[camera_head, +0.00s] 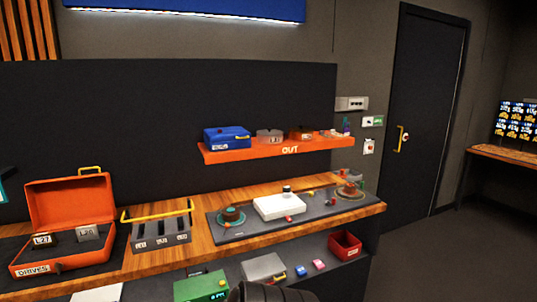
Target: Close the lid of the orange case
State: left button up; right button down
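The orange case (66,252) stands open on the wooden counter at the far left. The front of the case has a white label that seems to read "DRIVES". Inside are two blocks with number labels, a dark one (41,239) at left and a grey one (89,232) at right. Neither of my grippers shows. A dark ribbed shape at the bottom centre edge seems to be part of me.
A grey slotted rack (161,233) with a yellow handle stands just right of the case. Further right, a dark mat (240,234) holds a white box (279,207) and small parts. An orange shelf (275,150) hangs above. A green box (201,287) sits below the counter.

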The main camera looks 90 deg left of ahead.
aim_at(76, 200)
jog(key=u, duration=4.25)
